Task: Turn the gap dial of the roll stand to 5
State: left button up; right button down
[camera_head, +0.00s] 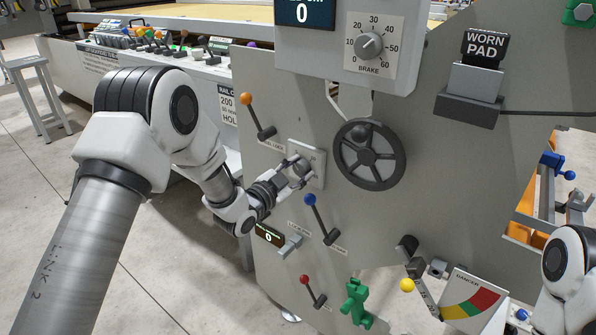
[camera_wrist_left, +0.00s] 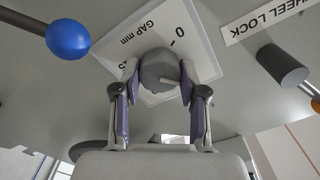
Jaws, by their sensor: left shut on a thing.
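The gap dial is a grey round knob (camera_wrist_left: 160,72) on a white plate (camera_wrist_left: 195,30) lettered "GAP mm", seen upside down in the left wrist view. A 0 is readable on the plate and a 5 is partly covered. A pale mark shows on the knob; which number it points to I cannot tell. My left gripper (camera_wrist_left: 160,88) has a finger on each side of the knob and is shut on it. In the head view the left gripper (camera_head: 298,171) reaches the dial plate (camera_head: 319,162) on the grey panel and partly hides it. My right gripper is out of view.
A black handwheel (camera_head: 369,154) sits just right of the dial. An orange-knobbed lever (camera_head: 257,116) is above left and a blue-knobbed lever (camera_head: 320,219) below. A small display (camera_head: 269,236) reads 0. A brake dial (camera_head: 372,45) is above, a green figure (camera_head: 356,302) below.

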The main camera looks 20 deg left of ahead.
pick_arm(q)
jog(key=o, duration=1.1)
jog(key=shift+o, duration=0.2)
jog(key=v, duration=1.2)
jog(key=shift+f, duration=0.1)
